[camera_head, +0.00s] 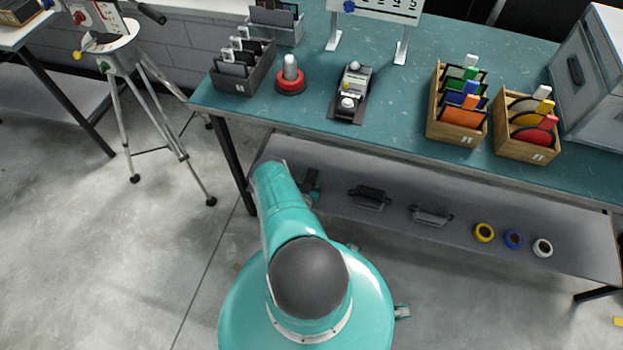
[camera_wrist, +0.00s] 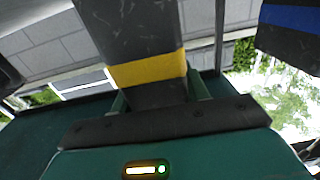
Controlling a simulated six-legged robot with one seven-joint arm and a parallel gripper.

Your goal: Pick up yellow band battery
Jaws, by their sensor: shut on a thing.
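A dark block-shaped battery with a yellow band (camera_wrist: 148,70) shows in the wrist view, standing up from the jaws toward the top edge. My gripper (camera_wrist: 158,94) is shut on it, with a teal finger on each side of its lower part below the band. The battery's lower end is hidden between the fingers, and its top is cut off by the picture. I cannot make out the battery in the head view.
Another dark block with a blue band (camera_wrist: 292,18) is at the wrist view's top right. The teal workbench (camera_head: 400,85) carries wooden boxes (camera_head: 460,132), a dark organizer (camera_head: 243,80) and a red-based knob (camera_head: 291,80). Tape rolls (camera_head: 484,233) lie on the lower shelf (camera_head: 390,215). A tripod (camera_head: 150,90) stands left.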

